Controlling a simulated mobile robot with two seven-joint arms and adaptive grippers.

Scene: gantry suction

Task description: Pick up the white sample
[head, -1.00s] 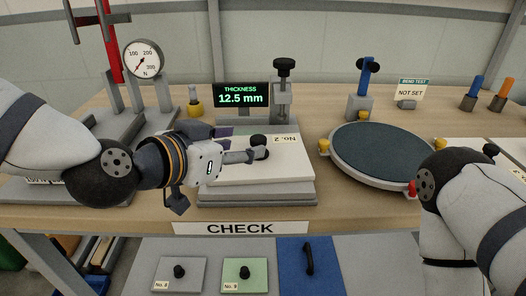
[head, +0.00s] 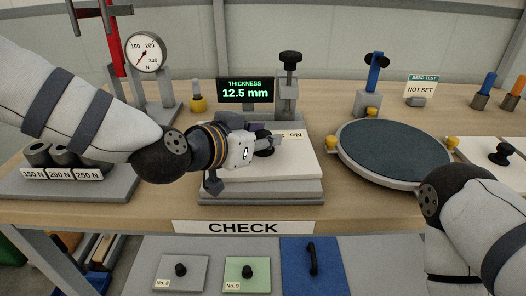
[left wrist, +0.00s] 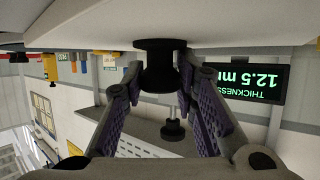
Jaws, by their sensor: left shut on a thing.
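In the left wrist view, which is upside down, the black knob (left wrist: 160,62) is between the purple finger pads, with the white plate (left wrist: 210,25) along the top. My right arm shows at the right edge; its gripper is out of view.
A display (head: 245,92) reads 12.5 mm behind the plate. A round dark plate (head: 393,152) stands to the right, and another white plate with a black knob (head: 502,154) lies beyond it. Weights (head: 62,155) stand at left. Plates No. 8 (head: 194,280) and No. 9 (head: 252,282) lie below the front edge.

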